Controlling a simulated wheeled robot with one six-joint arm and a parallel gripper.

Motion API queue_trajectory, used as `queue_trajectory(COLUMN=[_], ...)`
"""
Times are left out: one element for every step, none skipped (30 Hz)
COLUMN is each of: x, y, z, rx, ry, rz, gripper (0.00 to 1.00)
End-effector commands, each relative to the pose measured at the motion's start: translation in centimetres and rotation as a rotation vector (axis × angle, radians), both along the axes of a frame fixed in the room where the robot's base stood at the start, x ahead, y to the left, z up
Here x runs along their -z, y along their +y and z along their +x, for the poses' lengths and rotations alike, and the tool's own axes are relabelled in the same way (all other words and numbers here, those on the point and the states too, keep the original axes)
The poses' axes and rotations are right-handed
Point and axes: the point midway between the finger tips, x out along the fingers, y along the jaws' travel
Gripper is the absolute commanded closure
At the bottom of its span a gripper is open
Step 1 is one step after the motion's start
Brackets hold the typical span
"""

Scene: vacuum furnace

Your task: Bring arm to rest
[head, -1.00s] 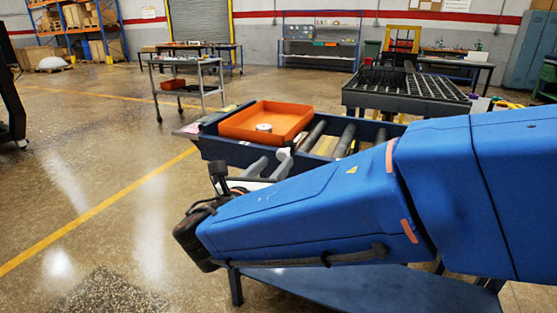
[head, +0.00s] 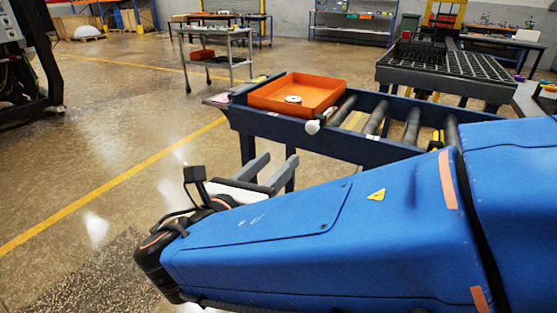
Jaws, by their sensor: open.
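My blue arm fills the lower right of the head view and reaches toward the lower left. My gripper (head: 272,176) shows beyond the arm's dark wrist, with two grey fingers spread apart and nothing visible between them. It is in front of the roller table (head: 305,134) and appears lower than its top, apart from the orange tray (head: 265,98). The tray sits on the left end of the roller table and holds a small white ring-shaped part (head: 293,99). The gripper's base is partly hidden by my arm.
A dark grid-topped table (head: 440,69) stands behind the rollers at the right. A grey cart (head: 213,66) is farther back. Dark equipment (head: 28,60) stands at the left edge. The floor at left, with a yellow line (head: 120,183), is clear.

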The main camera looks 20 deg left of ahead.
Motion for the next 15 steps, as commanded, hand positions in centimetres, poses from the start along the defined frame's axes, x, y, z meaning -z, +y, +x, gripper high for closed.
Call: queue_trajectory(x=[0.0,0.0,0.0,0.0,0.01,0.01,0.01,0.01,0.01,0.01,0.01,0.01,0.01,0.01,0.04], y=[0.0,0.0,0.0,0.0,0.01,0.01,0.01,0.01,0.01,0.01,0.01,0.0,-0.06,-0.2,-0.56], z=[-0.03,-0.03,-0.02,-0.01,-0.01,-0.01,0.0,0.0,0.0,0.0,0.0,0.01,0.07,0.18,0.5], rx=[0.0,0.0,0.0,0.0,0.0,0.0,0.0,0.0,0.0,0.0,0.0,0.0,0.001,0.004,0.012], ry=[0.0,0.0,0.0,0.0,0.0,0.0,0.0,0.0,0.0,0.0,0.0,0.001,0.002,0.003,0.008], rz=[0.0,0.0,0.0,0.0,0.0,0.0,0.0,0.0,0.0,0.0,0.0,0.0,0.001,0.003,0.01], gripper=[0.55,0.55,0.55,0.55,0.55,0.55,0.55,0.55,0.55,0.55,0.55,0.55,0.55,0.55,0.55])
